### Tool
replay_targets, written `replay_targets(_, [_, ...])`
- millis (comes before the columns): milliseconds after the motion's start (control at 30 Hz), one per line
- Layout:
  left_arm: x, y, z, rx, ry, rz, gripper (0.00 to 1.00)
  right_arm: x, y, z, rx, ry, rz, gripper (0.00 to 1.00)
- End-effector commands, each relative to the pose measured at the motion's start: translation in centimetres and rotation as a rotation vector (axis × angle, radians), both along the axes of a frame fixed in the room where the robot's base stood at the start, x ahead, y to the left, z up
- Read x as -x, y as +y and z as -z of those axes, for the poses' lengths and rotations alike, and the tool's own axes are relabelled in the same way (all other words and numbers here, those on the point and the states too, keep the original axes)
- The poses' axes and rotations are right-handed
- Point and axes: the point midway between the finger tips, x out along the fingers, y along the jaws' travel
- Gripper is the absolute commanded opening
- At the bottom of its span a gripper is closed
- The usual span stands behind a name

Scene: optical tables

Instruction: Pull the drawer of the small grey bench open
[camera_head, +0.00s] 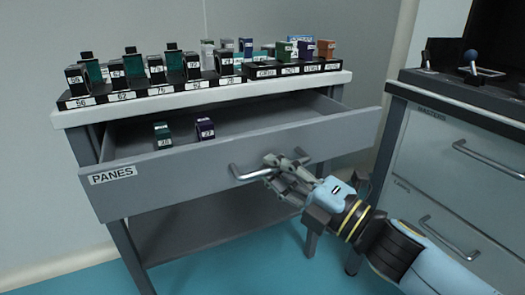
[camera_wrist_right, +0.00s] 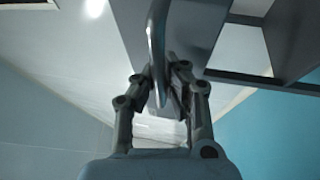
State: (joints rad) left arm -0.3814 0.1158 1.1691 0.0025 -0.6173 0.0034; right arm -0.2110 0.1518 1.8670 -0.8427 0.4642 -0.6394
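The small grey bench (camera_head: 85,145) has a white top, and its drawer (camera_head: 230,160), labelled PANES, stands well out from the frame with its inside showing. Two small holders, one green (camera_head: 162,135) and one purple (camera_head: 205,129), sit in the drawer. The drawer's metal bar handle (camera_head: 250,174) is on the front panel. My right gripper (camera_head: 285,165) is at the handle's right part. In the right wrist view, the handle (camera_wrist_right: 156,40) runs between the fingers of the gripper (camera_wrist_right: 160,80), which are closed around it. My left gripper is not in view.
Racks of numbered holders (camera_head: 150,92) and more coloured pieces (camera_head: 305,48) stand on the bench top. A grey cabinet (camera_head: 450,160) with handled drawers stands close at the right. Teal floor (camera_head: 220,270) is open in front of the bench.

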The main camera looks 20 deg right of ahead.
Motion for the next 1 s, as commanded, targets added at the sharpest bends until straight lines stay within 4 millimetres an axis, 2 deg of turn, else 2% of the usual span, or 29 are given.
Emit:
replay_targets(200, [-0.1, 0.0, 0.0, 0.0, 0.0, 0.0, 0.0, 1.9, -0.1, -0.1, -0.004, 0.0, -0.001, 0.0])
replay_targets(667, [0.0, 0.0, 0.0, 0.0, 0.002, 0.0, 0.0, 2.3, -0.1, -0.1, -0.003, -0.003, -0.001, 0.0])
replay_targets(700, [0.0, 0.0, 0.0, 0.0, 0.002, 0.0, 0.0, 2.3, -0.1, -0.1, -0.003, -0.003, -0.001, 0.1])
replay_targets(900, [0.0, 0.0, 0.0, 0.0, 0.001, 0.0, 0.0, 2.3, -0.1, -0.1, -0.002, -0.001, 0.0, 0.34])
replay_targets(1000, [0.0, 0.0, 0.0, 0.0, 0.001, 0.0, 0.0, 2.3, -0.1, -0.1, -0.002, -0.001, 0.0, 0.34])
